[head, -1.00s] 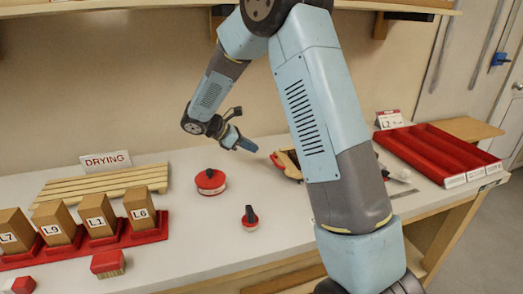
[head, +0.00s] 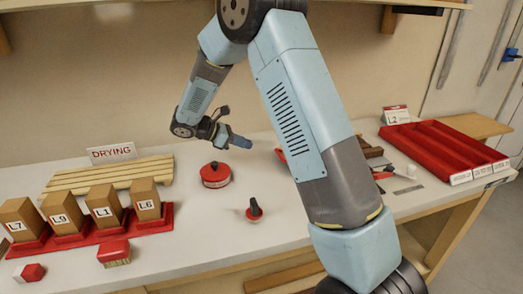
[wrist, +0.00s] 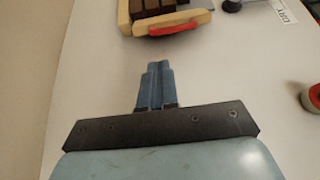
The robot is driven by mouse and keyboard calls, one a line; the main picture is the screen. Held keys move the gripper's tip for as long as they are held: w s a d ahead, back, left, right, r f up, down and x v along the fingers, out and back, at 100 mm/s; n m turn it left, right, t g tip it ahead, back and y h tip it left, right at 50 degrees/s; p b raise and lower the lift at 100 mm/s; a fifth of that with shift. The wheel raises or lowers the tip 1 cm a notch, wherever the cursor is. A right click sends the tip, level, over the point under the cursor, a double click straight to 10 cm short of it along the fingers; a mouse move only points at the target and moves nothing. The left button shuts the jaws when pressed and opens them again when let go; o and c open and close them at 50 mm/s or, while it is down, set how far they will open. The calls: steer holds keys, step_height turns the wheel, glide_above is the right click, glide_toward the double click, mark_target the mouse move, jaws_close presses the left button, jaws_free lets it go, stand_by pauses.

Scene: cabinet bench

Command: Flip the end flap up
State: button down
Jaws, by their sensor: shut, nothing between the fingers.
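A light wooden box (wrist: 137,10) with dark brown blocks in it lies at the top of the wrist view. A red strip (wrist: 173,29) runs along its near side; I cannot tell whether this is the end flap. In the head view my arm hides most of the box, and a red part (head: 281,155) shows beside the arm. My gripper (head: 240,142) is above the back of the bench, left of the box. In the wrist view its blue fingers (wrist: 157,68) are together, empty, and apart from the box.
A red round tin (head: 215,176) and a black-knobbed tool (head: 254,211) stand on the white bench. A wooden rack (head: 108,178) and several labelled blocks in a red holder (head: 152,224) are left. A red tray (head: 440,150) and a wooden board (head: 476,125) are right.

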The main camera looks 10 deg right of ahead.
steer(key=shift+a+f+h, duration=0.45)
steer(key=shift+f+h, duration=0.2)
steer(key=shift+a+f+h, duration=0.45)
steer(key=shift+f+h, duration=0.2)
steer(key=shift+d, duration=0.1)
steer(key=x, duration=0.9)
steer(key=shift+d+f, duration=0.1)
steer(key=shift+d, duration=0.3)
steer(key=shift+w+a+t, duration=0.1)
steer(key=shift+t, duration=0.2)
